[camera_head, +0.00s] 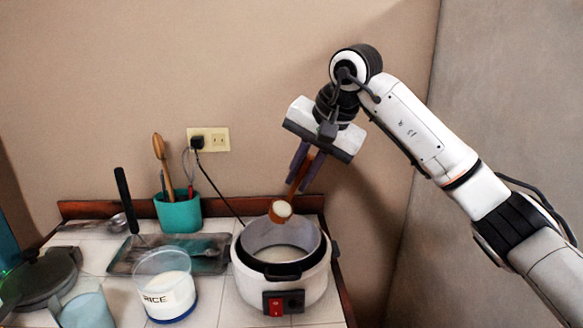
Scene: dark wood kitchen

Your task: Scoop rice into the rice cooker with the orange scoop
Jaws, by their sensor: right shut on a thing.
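The orange scoop (280,211) hangs from my right gripper (304,172), which is shut on its handle. The scoop's bowl shows white rice and is above the back rim of the rice cooker's opening. The white rice cooker (308,285) stands open on the counter, with a red switch on its front and something pale at the bottom of its pot. A clear container labelled RICE (166,286) stands left of the cooker and holds white rice. My left gripper does not show.
A grey tray (150,260) lies behind the rice container. A teal utensil holder (178,212) stands at the back. A dark pan (40,278) and a pale cup (86,311) are at the left. A cord runs from the wall outlet (216,139) toward the cooker.

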